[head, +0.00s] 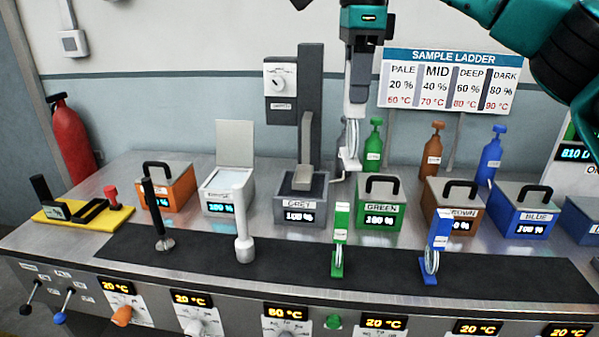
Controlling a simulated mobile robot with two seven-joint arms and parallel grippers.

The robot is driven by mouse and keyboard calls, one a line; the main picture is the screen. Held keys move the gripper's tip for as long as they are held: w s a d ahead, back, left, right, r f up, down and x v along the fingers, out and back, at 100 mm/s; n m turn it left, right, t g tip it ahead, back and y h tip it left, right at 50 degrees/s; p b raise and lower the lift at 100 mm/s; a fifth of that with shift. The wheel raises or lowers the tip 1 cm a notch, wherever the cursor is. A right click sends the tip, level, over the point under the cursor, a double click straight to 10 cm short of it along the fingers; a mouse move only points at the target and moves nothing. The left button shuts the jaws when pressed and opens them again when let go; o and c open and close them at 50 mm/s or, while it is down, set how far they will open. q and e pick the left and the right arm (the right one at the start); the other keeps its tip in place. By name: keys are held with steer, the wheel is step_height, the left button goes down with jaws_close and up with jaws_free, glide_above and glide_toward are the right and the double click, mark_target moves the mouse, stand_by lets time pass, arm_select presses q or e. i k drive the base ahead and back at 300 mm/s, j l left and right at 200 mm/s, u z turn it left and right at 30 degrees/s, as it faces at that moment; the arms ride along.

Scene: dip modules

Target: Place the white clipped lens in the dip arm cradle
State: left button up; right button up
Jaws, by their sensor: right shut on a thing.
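My right gripper (358,88) hangs down from the top, right of centre, and is shut on the white clipped lens (350,155). The lens hangs below the fingers in the air, in front of the back wall and apart from the dip arm. The dip arm (305,150) is on a tall dark grey column behind the grey tank (301,205), left of my gripper. Its lower end is over the tank; the cradle's shape is too small to make out clearly. My left gripper is out of view.
A green clipped lens (339,240) and a blue clipped lens (435,246) stand on the black mat (385,270). A green tank (380,215) with a black handle is right of the grey one. A white open-lidded box (226,190) stands left. Several coloured bottles stand behind.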

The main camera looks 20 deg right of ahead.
mark_target(303, 178)
steer(key=i, duration=0.85)
